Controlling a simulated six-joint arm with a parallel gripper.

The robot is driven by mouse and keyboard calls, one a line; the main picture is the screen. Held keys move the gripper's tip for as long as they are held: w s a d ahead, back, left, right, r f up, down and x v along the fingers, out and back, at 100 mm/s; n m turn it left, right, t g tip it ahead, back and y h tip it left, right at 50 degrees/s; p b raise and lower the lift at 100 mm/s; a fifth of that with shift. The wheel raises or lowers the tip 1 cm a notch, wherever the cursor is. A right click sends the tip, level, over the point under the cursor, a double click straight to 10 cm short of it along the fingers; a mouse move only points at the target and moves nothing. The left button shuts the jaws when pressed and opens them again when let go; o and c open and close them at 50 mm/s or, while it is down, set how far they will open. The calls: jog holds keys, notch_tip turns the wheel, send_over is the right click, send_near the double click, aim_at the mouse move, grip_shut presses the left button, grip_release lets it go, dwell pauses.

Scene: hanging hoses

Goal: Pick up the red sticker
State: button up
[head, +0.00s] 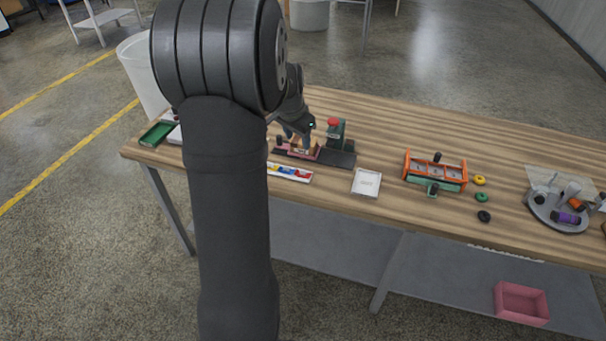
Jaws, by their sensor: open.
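A narrow white tray (307,179) lies near the table's front edge, partly hidden at its left by my arm. It holds small coloured pieces, blue, yellow and red. A small red piece (303,174) near its right end may be the red sticker, but it is too small to be sure. My gripper (301,148) is open, beyond the tray, over a dark fixture with a pink part. It is small in view, and I cannot tell whether it touches anything there.
The dark fixture (342,160) carries a green post with a red top (334,122). Right of the tray are a white square box (366,183), an orange rack (435,172) and coloured rings (481,197). A green tray (156,134) sits far left. Bare wood lies behind.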

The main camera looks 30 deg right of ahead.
aim_at(303, 175)
jog(key=w+d+f+n, duration=0.1)
jog(key=f, duration=0.4)
jog(key=w+d+f+n, duration=0.1)
jog(key=f+n, duration=0.1)
jog(key=f, duration=0.4)
jog(key=w+d+f+n+t, duration=0.1)
jog(key=f, duration=0.4)
jog(key=shift+w+d+f+h, duration=0.15)
jog(key=shift+d+h, duration=0.05)
jog(key=shift+h, duration=0.1)
grip_shut()
